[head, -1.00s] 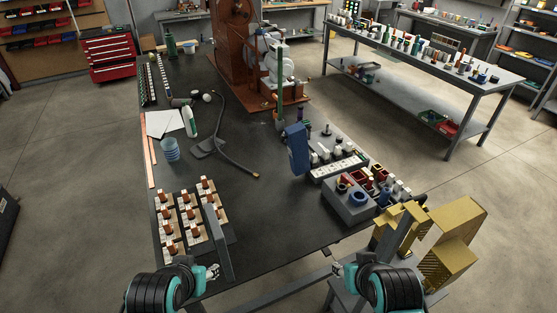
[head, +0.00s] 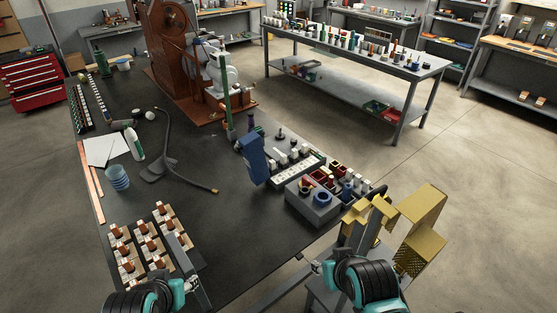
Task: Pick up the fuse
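I cannot pick out the fuse for certain at this size. Several small white pieces stand on a white strip (head: 296,174) on the right part of the dark bench. Several copper-topped pieces on pale bases (head: 149,243) stand in rows at the bench's near left. My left gripper (head: 188,258) is just right of these rows, seen edge-on. My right gripper (head: 374,218) is off the bench's right edge, in front of the yellow bins. No held object shows in either gripper, and their finger gaps are not clear.
A grey box (head: 313,206) and small red bins (head: 335,178) crowd the bench's right edge. A blue upright device (head: 252,158) stands beside the strip. Yellow bins (head: 424,215) are at the right. A black hose (head: 172,165) lies mid-bench. The near middle of the bench (head: 225,225) is clear.

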